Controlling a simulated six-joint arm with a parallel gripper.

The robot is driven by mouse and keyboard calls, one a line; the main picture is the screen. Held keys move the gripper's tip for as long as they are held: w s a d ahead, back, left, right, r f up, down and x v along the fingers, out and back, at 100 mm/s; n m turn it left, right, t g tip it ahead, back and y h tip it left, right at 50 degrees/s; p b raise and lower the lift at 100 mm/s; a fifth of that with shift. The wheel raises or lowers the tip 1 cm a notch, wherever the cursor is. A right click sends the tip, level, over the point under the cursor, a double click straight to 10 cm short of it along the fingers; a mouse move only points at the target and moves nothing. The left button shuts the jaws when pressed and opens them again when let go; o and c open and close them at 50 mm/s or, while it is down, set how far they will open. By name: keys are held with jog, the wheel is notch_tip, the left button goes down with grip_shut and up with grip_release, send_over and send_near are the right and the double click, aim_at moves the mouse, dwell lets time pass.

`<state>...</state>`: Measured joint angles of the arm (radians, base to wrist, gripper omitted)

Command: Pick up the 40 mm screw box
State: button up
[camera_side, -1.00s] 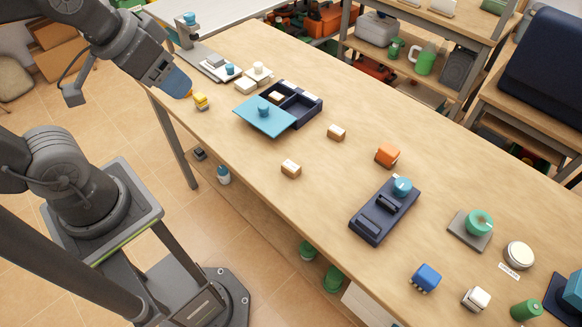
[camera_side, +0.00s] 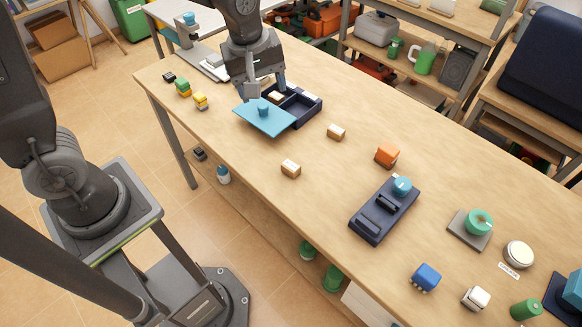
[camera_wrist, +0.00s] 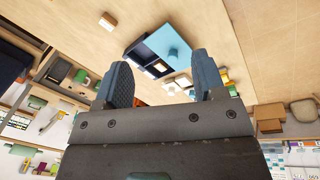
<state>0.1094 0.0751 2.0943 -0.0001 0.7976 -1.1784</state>
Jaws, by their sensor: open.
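Several small brown boxes with pale labels show in the side view. One box (camera_side: 291,169) lies near the front edge, and another box (camera_side: 336,132) lies farther back. A third box (camera_side: 276,97) sits inside the navy divided tray (camera_side: 309,112). I cannot read which is the 40 mm one. A teal lid (camera_side: 265,117) with a knob lies partly over the tray. My gripper (camera_side: 266,84) is above the tray's far left end, open and empty. In the wrist view its blue fingers (camera_wrist: 160,60) are apart, with the tray (camera_wrist: 137,50) beyond; one box (camera_wrist: 107,21) lies beside it.
Yellow and green blocks (camera_side: 201,101) stand left of the tray. An orange block (camera_side: 387,154) and a navy device (camera_side: 367,226) lie to the right. Bare wood lies around the two loose boxes.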

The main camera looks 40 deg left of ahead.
jog(key=w+d+f+n+g, duration=0.25)
jog(key=w+f+n, duration=0.3)
jog(key=f, duration=0.55)
jog(key=n, duration=0.1)
send_over(291, 165)
jog(key=shift+t, duration=0.25)
jog(key=f, duration=0.9)
jog(key=shift+w, duration=0.25)
jog(key=shift+s+f, duration=0.15)
jog(key=shift+f, duration=1.25)
jog(key=shift+s+f, duration=0.15)
jog(key=shift+f, duration=1.2)
jog(key=shift+c, duration=0.3)
jog(key=c, duration=1)
jog(key=shift+r, duration=0.1)
